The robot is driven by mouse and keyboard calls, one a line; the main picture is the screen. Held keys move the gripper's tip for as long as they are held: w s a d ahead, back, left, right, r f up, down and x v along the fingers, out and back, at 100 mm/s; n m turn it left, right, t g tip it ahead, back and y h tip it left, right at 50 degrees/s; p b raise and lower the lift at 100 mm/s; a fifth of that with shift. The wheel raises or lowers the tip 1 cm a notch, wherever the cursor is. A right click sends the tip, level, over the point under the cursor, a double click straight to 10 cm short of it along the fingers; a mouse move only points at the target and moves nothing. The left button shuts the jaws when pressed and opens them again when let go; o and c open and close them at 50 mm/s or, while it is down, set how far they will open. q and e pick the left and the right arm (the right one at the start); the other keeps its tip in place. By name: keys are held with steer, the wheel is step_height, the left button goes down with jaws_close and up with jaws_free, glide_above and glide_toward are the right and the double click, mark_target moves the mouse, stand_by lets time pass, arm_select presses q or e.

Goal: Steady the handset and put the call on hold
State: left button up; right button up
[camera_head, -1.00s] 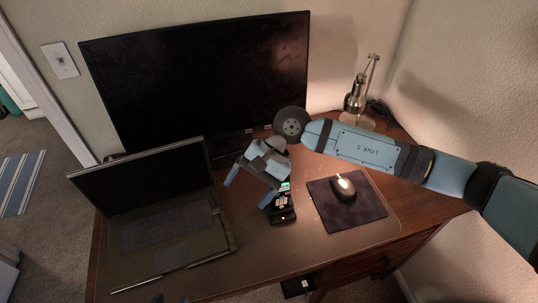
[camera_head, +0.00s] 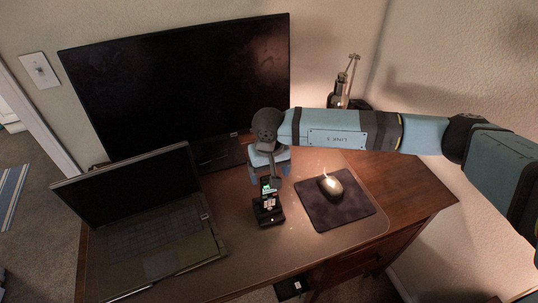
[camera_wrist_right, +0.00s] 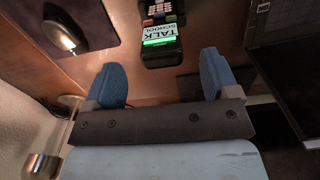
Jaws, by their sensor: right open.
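The black handset (camera_head: 266,188) stands tilted back in a small dark base (camera_head: 268,215) on the desk blotter, with a lit green screen and pale keys. In the right wrist view the handset (camera_wrist_right: 160,22) shows its green screen and a label reading "TALK SCHOOL". My right gripper (camera_head: 269,174) is open behind the handset's upper end, pointing down toward it. In the right wrist view its two blue fingers (camera_wrist_right: 162,74) stand wide apart, with a gap between each finger and the handset. My left gripper is out of view.
An open laptop (camera_head: 155,235) stands left of the handset. A monitor (camera_head: 180,80) is behind. A mouse (camera_head: 331,186) lies on a dark mat (camera_head: 340,211) to the right, with a lamp (camera_head: 341,92) at the back. The blotter in front of the handset is bare.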

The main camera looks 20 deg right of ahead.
mark_target(268, 194)
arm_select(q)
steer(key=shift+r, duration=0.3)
arm_select(e)
steer(key=shift+f, duration=2.45)
steer(key=c, duration=1)
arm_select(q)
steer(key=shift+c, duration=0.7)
arm_select(e)
steer(key=shift+c, duration=0.3)
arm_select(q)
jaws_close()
